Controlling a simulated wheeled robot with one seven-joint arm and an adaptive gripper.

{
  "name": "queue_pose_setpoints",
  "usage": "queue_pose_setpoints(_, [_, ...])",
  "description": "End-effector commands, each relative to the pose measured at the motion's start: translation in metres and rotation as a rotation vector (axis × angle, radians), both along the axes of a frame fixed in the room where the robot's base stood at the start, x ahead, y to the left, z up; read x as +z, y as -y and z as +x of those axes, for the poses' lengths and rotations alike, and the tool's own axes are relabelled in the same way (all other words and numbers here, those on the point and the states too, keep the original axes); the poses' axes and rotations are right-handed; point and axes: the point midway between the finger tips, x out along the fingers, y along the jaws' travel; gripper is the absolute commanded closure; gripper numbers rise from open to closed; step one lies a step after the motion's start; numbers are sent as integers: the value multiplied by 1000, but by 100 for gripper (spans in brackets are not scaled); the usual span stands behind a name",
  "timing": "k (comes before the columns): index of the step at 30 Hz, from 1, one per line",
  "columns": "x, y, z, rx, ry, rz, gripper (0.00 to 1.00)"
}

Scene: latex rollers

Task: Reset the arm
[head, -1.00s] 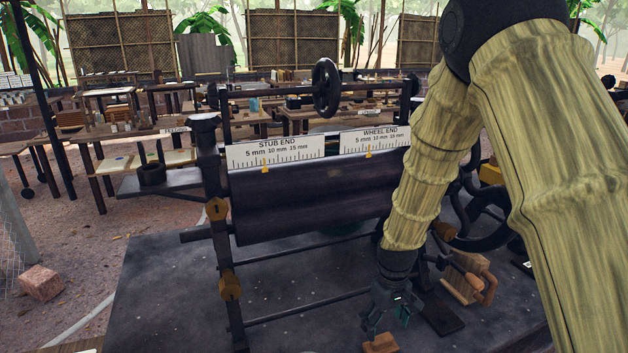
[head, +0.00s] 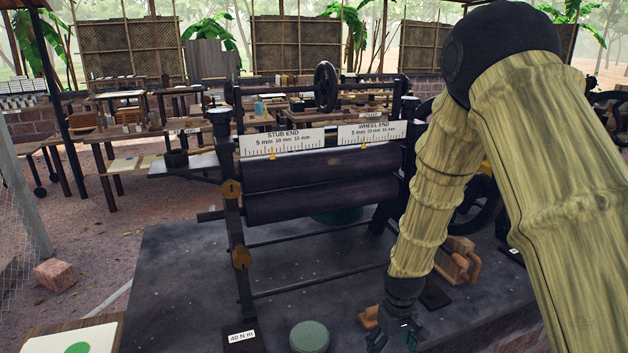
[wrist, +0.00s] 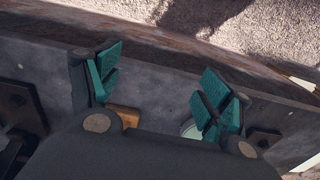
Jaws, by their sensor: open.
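My gripper (head: 395,339) hangs low at the front of the dark table top, in front of the roller machine (head: 310,188). In the wrist view my gripper (wrist: 160,92) has its two teal-padded fingers spread wide with nothing between them. My bamboo-look arm comes down from the upper right and hides part of the machine's right side. A small wooden block (head: 369,317) lies on the table just left of my gripper.
A green round disc (head: 309,337) and a "40 N m" label (head: 242,336) are at the table's front. A brick (head: 56,274) lies on the ground at left. The table's middle front is mostly clear.

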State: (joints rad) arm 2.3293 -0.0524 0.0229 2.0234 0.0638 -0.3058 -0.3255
Motion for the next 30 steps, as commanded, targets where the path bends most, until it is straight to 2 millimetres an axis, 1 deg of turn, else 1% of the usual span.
queue_pose_setpoints(1, [-9, 1, -7, -6, -4, 0, 21])
queue_pose_setpoints(4, [-27, 3, -19, -23, -4, 0, 21])
queue_pose_setpoints(8, [-55, 7, -40, -49, -5, -1, 21])
queue_pose_setpoints(11, [-82, 11, -64, -75, -7, -1, 21])
queue_pose_setpoints(14, [-115, 15, -97, -109, -10, -2, 21])
queue_pose_setpoints(15, [-127, 17, -112, -125, -11, -1, 21])
queue_pose_setpoints(17, [-144, 20, -135, -146, -11, -2, 21])
queue_pose_setpoints(18, [-155, 21, -150, -162, -10, -1, 21])
queue_pose_setpoints(20, [-169, 23, -173, -184, -10, -1, 21])
queue_pose_setpoints(21, [-178, 24, -189, -200, -11, -1, 21])
queue_pose_setpoints(25, [-202, 28, -241, -249, -11, 0, 21])
queue_pose_setpoints(26, [-206, 28, -252, -261, -10, 0, 21])
queue_pose_setpoints(27, [-210, 29, -268, -275, -11, 1, 21])
queue_pose_setpoints(30, [-218, 31, -301, -308, -9, 2, 21])
